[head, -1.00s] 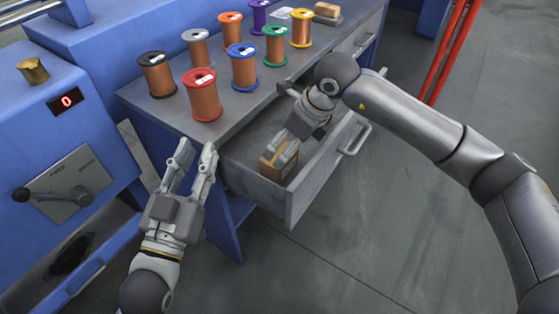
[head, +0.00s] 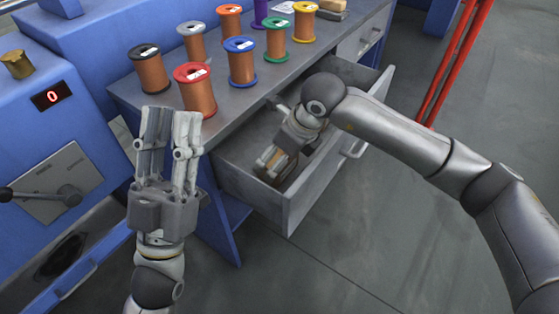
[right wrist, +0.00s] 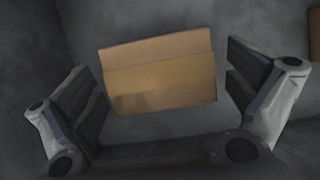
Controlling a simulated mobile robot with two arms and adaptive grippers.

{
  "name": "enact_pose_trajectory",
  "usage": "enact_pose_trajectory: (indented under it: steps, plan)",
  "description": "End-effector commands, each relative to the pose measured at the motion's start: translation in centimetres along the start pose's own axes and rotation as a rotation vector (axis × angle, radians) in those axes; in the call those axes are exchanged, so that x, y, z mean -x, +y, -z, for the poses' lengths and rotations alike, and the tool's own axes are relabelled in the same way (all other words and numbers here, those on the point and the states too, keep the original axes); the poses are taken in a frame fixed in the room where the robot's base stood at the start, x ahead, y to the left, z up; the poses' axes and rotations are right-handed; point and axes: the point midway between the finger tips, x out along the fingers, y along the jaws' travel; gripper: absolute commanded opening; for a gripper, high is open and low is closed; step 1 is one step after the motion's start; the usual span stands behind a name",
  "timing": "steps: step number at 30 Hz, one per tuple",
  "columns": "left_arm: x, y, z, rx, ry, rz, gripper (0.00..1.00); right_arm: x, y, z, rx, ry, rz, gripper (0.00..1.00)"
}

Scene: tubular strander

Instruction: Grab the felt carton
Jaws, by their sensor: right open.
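The felt carton, a small brown cardboard box, lies in the open drawer (head: 300,205). In the right wrist view the carton (right wrist: 160,72) sits between the two spread fingers of my right gripper (right wrist: 168,92), with a gap to the left finger and its right side close to the right finger. In the head view my right gripper (head: 280,163) reaches down into the drawer and hides most of the carton. My left gripper (head: 170,120) is raised left of the bench, empty, its fingers apart.
Several wire spools, among them a red-rimmed one (head: 196,90), stand on the bench top (head: 225,120) above the drawer. A blue machine (head: 60,140) with a lever stands at the left. Another brown object (right wrist: 315,35) shows at the right wrist view's edge.

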Motion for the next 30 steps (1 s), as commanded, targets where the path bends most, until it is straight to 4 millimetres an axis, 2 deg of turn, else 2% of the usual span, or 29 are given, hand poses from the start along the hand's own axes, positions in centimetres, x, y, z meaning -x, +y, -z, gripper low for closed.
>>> enact_pose_trajectory:
  steps: [10,21,30]
  plan:
    - [0.04,0.07,0.60,0.002,0.032,-0.001,0.29,-0.22,0.17,0.03,0.000,0.000,0.000,1.00]
    - [0.03,0.08,0.59,0.002,0.031,-0.001,0.29,-0.19,0.15,0.00,0.000,-0.001,0.000,0.54]
    - [-0.02,0.08,0.52,0.002,0.026,-0.001,0.29,-0.09,0.10,-0.03,0.000,-0.001,0.000,0.54]
